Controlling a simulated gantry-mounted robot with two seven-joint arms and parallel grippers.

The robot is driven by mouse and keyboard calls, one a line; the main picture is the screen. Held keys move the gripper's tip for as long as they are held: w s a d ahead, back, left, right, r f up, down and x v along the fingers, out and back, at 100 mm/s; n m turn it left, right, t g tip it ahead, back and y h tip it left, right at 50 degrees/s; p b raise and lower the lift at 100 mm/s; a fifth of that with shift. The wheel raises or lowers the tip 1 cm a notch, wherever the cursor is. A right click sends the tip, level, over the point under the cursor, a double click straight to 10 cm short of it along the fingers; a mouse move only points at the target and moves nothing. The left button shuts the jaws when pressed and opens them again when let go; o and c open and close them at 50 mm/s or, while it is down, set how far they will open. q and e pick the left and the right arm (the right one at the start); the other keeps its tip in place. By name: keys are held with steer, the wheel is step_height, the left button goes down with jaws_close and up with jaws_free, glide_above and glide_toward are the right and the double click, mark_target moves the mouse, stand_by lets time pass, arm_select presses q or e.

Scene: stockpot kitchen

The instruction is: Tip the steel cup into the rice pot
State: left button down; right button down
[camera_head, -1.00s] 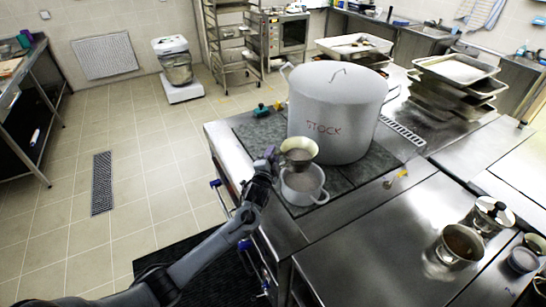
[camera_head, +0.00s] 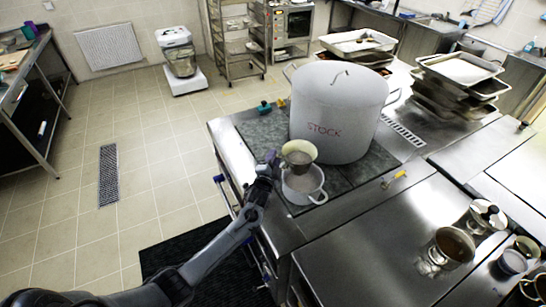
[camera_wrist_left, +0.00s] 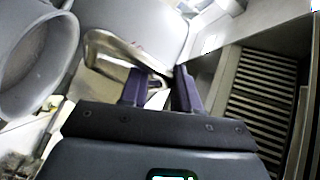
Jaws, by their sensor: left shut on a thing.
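The steel cup (camera_head: 300,158) is held by my left gripper (camera_head: 272,165), which is shut on its left side. The cup hangs directly above the rice pot (camera_head: 299,197), a small pale pot with side handles on the grey stove top. The cup hides part of the pot's far rim. I cannot tell how far the cup is tilted. In the left wrist view, the fingers (camera_wrist_left: 160,90) are at the shiny steel cup (camera_wrist_left: 108,66), with a round open pot rim at far left. My right gripper is out of view.
The large stockpot (camera_head: 332,115) marked STOCK stands just behind the rice pot. Stacked trays (camera_head: 462,70) are at the back right. A steel pot (camera_head: 450,250) and other vessels stand at the front right.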

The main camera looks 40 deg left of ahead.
arm_select(q)
steer(key=shift+f+b, duration=1.35)
steer(key=shift+f, duration=0.1)
steer(key=shift+d+r+m+p, duration=0.1)
steer(key=shift+r+m+p, duration=0.25)
steer(key=shift+r, duration=0.4)
steer(key=w+d+r+m+t+h, duration=0.1)
steer(key=d+m+t+h, duration=0.2)
steer(key=d+m, duration=0.5)
steer(key=w+d+r+m+t+h, duration=0.1)
steer(key=d+m+h, duration=0.4)
steer(key=m, duration=1.5)
steer(key=shift+w+d+r+m+t, duration=0.35)
steer(key=shift+d+r+t, duration=0.4)
steer(key=shift+d, duration=1.55)
steer(key=shift+f, duration=0.15)
